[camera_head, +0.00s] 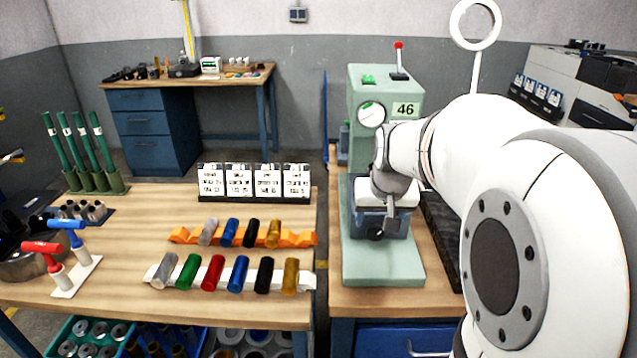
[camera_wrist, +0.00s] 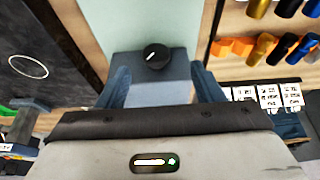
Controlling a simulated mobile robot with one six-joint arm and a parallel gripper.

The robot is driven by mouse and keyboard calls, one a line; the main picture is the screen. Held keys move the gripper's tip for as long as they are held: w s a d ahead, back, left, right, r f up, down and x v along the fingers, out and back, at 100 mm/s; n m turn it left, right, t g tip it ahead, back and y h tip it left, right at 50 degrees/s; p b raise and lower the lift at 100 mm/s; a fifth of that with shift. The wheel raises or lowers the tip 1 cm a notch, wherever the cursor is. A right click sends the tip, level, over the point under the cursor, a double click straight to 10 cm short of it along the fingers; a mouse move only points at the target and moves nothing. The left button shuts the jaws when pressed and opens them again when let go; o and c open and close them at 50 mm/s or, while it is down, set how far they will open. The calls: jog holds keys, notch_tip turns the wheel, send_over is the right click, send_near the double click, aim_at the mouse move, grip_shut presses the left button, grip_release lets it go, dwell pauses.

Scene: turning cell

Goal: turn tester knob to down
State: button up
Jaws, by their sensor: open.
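The tester is a pale green machine (camera_head: 385,93) marked 46, on the right bench. A black round knob (camera_head: 376,234) sits on the front of the blue-grey box at its base. The knob also shows in the wrist view (camera_wrist: 156,56), with a white pointer line running slantwise on its face. My gripper (camera_head: 391,222) is in front of the tester, close to the knob and partly covering the box. In the wrist view my gripper (camera_wrist: 161,88) is open, and the knob appears beyond the space between the fingers. No contact with the knob is visible.
A round gauge (camera_head: 371,114) and a red-tipped lever (camera_head: 399,60) are on the tester. A dark tray (camera_head: 440,232) lies on its right. The left bench holds coloured cylinders on an orange rack (camera_head: 182,236) and a white rack (camera_head: 308,282).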

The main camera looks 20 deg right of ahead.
aim_at(377, 231)
jog(key=x, duration=0.5)
jog(key=d+x, duration=0.1)
jog(key=x, duration=0.2)
jog(key=shift+w+r, duration=0.15)
jog(key=shift+w, duration=0.15)
